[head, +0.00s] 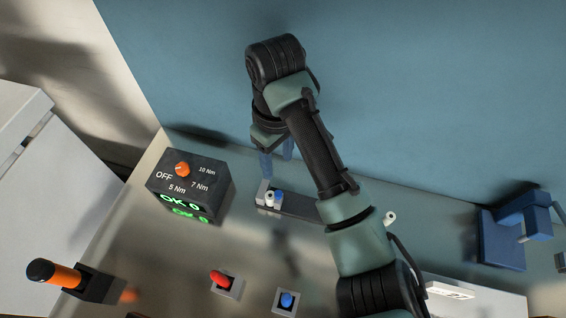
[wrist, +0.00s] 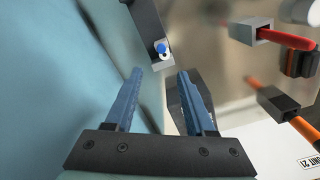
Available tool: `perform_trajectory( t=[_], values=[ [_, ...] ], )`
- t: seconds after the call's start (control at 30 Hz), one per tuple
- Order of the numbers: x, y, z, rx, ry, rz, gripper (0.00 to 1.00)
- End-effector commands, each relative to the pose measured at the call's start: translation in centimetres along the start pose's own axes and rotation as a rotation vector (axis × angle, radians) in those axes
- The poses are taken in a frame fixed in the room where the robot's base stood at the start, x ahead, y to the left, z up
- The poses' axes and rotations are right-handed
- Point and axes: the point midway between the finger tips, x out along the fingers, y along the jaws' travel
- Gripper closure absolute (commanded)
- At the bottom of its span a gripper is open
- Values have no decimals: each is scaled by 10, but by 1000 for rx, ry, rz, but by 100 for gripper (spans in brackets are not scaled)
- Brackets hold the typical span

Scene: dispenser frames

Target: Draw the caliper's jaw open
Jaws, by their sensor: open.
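A dark bar (head: 300,205), which appears to be the caliper, lies on the bench. Its left end has a light grey block (head: 262,190) and a small blue and white knob (head: 277,197) beside it. My arm covers part of the bar's right side. In the wrist view the bar (wrist: 147,20) runs to the top edge, with the blue and white knob (wrist: 161,48) near its end. My gripper (head: 276,157) is open and empty, above and behind the bar's left end. In the wrist view its blue fingers (wrist: 160,78) are spread, with the knob beyond the tips.
A dark dial box (head: 190,187) with an orange knob stands left of the bar. An orange-handled tool (head: 60,275) in a holder, a red-topped holder (head: 227,284) and a blue button (head: 287,300) are nearer. A blue stand (head: 505,238) is right. The blue wall rises behind.

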Motion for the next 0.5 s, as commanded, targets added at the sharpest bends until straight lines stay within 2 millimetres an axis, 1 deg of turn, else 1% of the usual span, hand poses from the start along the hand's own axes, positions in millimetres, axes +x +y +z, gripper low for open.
perform_trajectory(
  t=[0.17,0.3,0.5],
  values=[
    [30,-2,1,0,-5,-8,45],
    [57,-2,0,0,-3,-6,45],
    [88,-1,1,1,-4,-5,45]
  ],
)
